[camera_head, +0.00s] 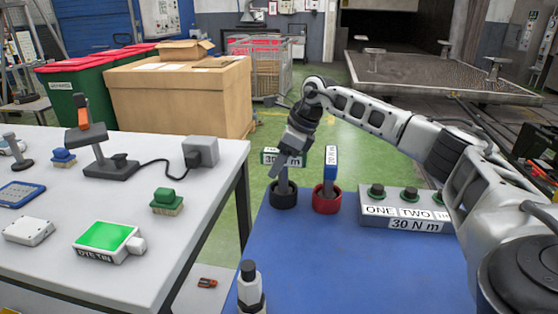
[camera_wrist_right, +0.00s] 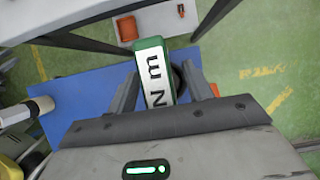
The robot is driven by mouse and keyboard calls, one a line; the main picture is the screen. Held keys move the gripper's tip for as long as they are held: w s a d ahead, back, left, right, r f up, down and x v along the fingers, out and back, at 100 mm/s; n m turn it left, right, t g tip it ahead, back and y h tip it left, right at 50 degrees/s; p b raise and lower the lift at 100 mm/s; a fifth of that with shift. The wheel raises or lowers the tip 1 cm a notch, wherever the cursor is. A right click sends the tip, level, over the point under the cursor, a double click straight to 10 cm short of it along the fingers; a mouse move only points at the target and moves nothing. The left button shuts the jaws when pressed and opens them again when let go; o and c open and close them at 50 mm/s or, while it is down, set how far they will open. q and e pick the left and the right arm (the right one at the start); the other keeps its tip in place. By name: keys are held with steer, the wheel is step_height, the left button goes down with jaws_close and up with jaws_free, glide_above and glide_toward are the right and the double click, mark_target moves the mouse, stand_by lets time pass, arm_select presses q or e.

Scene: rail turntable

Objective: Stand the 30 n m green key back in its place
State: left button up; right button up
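The green key (camera_head: 268,157), with a white 30 N m label, stands with its shaft in the black ring holder (camera_head: 284,200) on the blue table. My right gripper (camera_head: 279,162) is at the key's head and hides part of its label. In the right wrist view the key (camera_wrist_right: 153,72) lies between my two fingers (camera_wrist_right: 163,88), with gaps showing beside it, so the gripper looks open around it. The black holder is mostly hidden in that view. My left gripper is not in view.
A blue key (camera_head: 331,158) stands in a red holder (camera_head: 326,203) close to the right. A white, dark-topped cylinder (camera_head: 250,290) is at the front. The middle of the blue table is clear.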

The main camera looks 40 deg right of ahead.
stand_by(0.3)
steer(key=v, duration=1.6)
steer(key=shift+p, duration=0.3)
